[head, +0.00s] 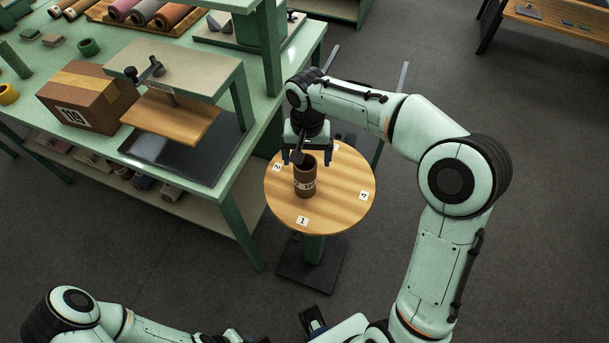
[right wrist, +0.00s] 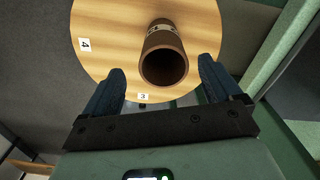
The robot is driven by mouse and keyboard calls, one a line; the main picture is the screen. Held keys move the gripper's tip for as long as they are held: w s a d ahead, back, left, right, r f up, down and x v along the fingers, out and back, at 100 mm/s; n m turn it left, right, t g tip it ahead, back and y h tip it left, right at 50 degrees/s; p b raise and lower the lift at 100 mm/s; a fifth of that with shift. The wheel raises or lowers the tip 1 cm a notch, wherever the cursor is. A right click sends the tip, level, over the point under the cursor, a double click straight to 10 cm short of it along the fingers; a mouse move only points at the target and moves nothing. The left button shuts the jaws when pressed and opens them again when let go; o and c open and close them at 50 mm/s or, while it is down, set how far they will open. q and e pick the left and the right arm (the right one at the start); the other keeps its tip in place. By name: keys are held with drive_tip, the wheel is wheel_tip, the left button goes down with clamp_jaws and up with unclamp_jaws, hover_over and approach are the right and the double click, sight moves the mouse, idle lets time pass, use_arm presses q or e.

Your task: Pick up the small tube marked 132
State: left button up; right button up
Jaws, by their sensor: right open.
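A small brown tube (head: 305,184) with a pale printed label stands upright on a round wooden turntable (head: 340,205). The label's number is only partly legible. My right gripper (head: 301,158) is open at the top of the tube. In the right wrist view, the tube (right wrist: 164,66) shows its open mouth between the two spread fingers (right wrist: 162,80), with a gap on each side. I cannot tell whether the fingertips are beside the rim or just above it.
The turntable carries number cards at its rim, including card 1 (head: 303,220). A green bench (head: 240,198) is close on the left, with a press-like stand (head: 190,75) and a cardboard box (head: 88,97). Open floor lies right of the turntable.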

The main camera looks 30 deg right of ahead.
sight(305, 177)
drive_tip(key=f, duration=0.3)
drive_tip(key=shift+w, duration=0.2)
wheel_tip(305, 177, down, 5)
drive_tip(key=shift+a, duration=0.1)
drive_tip(key=c, duration=1.1)
drive_tip(key=shift+r, duration=0.1)
